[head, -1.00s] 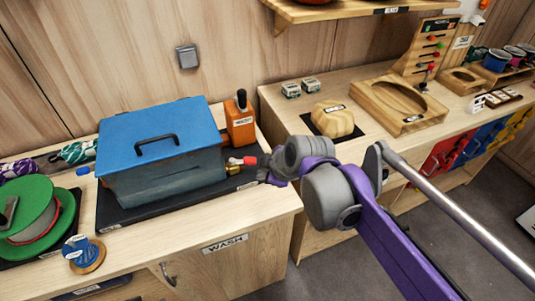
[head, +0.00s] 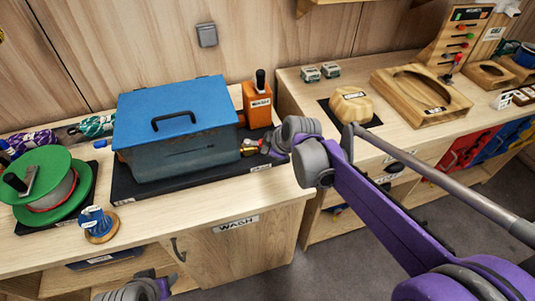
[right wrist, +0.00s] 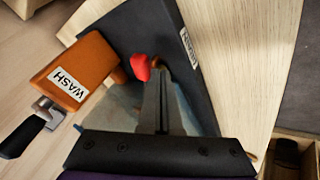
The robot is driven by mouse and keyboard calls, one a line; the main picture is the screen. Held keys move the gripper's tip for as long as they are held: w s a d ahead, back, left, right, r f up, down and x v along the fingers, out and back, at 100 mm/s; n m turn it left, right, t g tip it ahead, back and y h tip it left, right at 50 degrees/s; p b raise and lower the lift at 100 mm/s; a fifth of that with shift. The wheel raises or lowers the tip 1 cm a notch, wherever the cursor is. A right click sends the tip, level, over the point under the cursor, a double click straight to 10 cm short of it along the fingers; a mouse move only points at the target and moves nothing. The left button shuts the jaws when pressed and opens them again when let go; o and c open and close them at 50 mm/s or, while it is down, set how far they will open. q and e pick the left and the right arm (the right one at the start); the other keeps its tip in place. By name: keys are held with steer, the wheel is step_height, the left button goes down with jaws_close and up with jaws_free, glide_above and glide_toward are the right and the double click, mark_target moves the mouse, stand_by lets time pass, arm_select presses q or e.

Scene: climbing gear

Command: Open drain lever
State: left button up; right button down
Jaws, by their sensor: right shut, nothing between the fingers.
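The wash tub (head: 180,150), with its blue lid shut, stands on a dark mat. A brass drain valve (head: 248,147) sticks out from its right side. In the right wrist view the red drain lever (right wrist: 140,67) shows just left of my fingertips; whether they touch cannot be told. In the head view the lever is mostly hidden by my gripper. My right gripper (head: 265,146) is at the valve's right end, shut and empty; its closed fingers show in the right wrist view (right wrist: 157,75). Part of my left gripper (head: 150,282) shows at the bottom edge, its fingers unclear.
A wooden hold (head: 350,106) and tray (head: 420,96) lie on the right counter. The counter front before the tub is clear.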

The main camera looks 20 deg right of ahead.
steer(key=shift+w+d, duration=0.1)
steer(key=shift+w, duration=0.15)
steer(key=shift+w+d+n+y, duration=0.25)
steer(key=shift+d+n+y, duration=0.15)
steer(key=shift+n, duration=0.1)
steer(key=shift+w+d+r+n+g+y+p, duration=0.1)
steer(key=shift+w+d+n+g+y+p, duration=0.25)
steer(key=shift+w+n+p, duration=0.3)
steer(key=shift+w+d, duration=0.3)
steer(key=shift+w, duration=0.05)
steer(key=shift+s+a, duration=0.15)
